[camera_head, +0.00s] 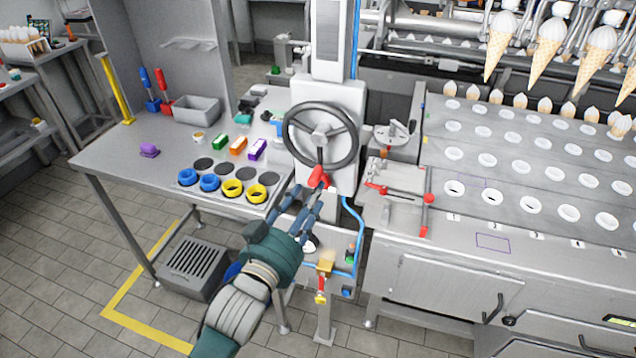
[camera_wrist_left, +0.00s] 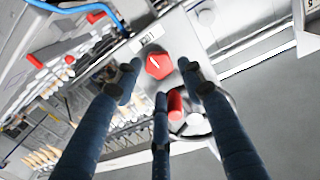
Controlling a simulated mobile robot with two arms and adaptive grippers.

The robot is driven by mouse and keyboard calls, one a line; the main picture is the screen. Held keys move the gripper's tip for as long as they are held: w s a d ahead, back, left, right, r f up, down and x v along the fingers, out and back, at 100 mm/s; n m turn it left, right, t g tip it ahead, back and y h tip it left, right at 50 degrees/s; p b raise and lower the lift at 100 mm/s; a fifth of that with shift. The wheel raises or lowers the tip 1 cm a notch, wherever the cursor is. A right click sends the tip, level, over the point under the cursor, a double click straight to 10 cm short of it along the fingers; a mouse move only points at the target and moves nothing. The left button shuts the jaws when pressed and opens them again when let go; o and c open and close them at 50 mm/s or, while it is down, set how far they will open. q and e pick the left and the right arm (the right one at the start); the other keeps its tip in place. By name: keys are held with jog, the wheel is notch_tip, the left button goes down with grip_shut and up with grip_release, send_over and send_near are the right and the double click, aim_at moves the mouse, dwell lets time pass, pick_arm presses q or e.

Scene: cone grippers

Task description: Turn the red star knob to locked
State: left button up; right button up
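The red star knob (camera_head: 318,177) is on the front of the light grey column, below the black handwheel (camera_head: 320,135). In the left wrist view the knob (camera_wrist_left: 158,66) has a white pointer line on its face and a small label plate (camera_wrist_left: 150,37) beside it; the label is too small to read. My left gripper (camera_head: 308,192) is just in front of the knob in the head view. In the left wrist view its three blue fingers (camera_wrist_left: 160,80) are spread apart with the knob beyond their tips. I cannot tell whether any finger touches it. My right gripper is not in view.
A red cylindrical part (camera_wrist_left: 175,103) sticks out near the knob. A blue hose (camera_head: 355,225) runs down the column. A steel table (camera_head: 120,160) with rings and blocks stands left. The cone machine (camera_head: 480,225) with red-handled clamps (camera_head: 400,195) stands right.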

pick_arm(q)
jog(key=x, duration=0.3)
jog(key=shift+w+d+p, duration=0.2)
jog(key=shift+w+p, duration=0.1)
jog(key=c, duration=0.9)
jog(key=shift+o, duration=0.2)
jog(key=shift+m+p, duration=0.5)
jog(key=shift+m, duration=0.2)
jog(key=o, duration=0.9)
jog(key=shift+r, duration=0.1)
jog(key=shift+c, duration=0.2)
